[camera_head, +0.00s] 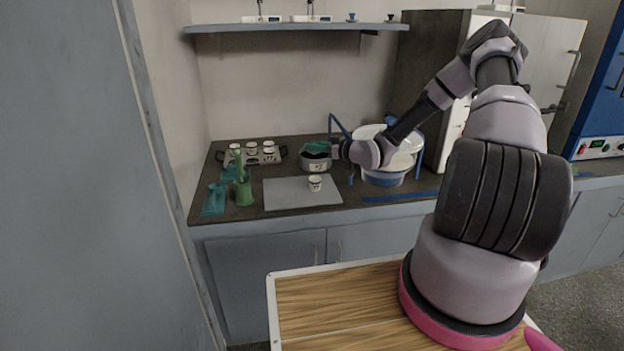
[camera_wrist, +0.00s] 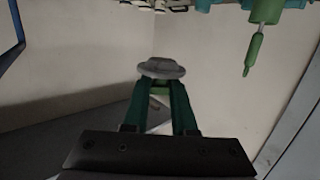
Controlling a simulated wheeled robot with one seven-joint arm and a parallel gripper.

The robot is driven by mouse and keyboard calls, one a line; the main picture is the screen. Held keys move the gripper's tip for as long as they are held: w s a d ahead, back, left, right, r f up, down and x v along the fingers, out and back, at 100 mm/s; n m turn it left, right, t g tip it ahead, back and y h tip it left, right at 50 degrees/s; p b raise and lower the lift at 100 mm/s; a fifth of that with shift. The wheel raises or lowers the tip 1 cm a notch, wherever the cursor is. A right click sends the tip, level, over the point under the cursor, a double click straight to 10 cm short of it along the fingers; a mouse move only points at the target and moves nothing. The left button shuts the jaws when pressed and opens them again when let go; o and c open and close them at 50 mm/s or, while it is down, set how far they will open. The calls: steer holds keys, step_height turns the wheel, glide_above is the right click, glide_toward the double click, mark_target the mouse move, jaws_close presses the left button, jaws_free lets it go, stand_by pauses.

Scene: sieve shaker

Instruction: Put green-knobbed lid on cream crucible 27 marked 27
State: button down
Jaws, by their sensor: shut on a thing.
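My gripper (camera_wrist: 160,98) has green fingers and is shut on a small green knob under a grey disc, the lid (camera_wrist: 161,68), in the wrist view. In the head view my gripper (camera_head: 316,148) reaches left above the counter, over a dark metal pot; the lid cannot be made out there. One small cream crucible (camera_head: 315,183) with dark marks stands upright and open on the grey mat (camera_head: 285,194), below my gripper and apart from it. Its number is too small to read.
A tray (camera_head: 278,159) with several similar crucibles stands at the back left. A green stand (camera_head: 244,190) and a teal item (camera_head: 214,200) are left of the mat. The dark pot (camera_head: 315,163) stands behind the crucible; a white-and-blue basin (camera_head: 384,178) stands right.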

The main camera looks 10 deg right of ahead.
step_height(320, 180, down, 10)
steer(key=shift+d, duration=0.1)
stand_by(0.4)
steer(key=shift+f, duration=0.1)
steer(key=shift+f, duration=0.45)
steer(key=c, duration=0.7)
jaws_free()
steer(key=shift+s+f, duration=0.1)
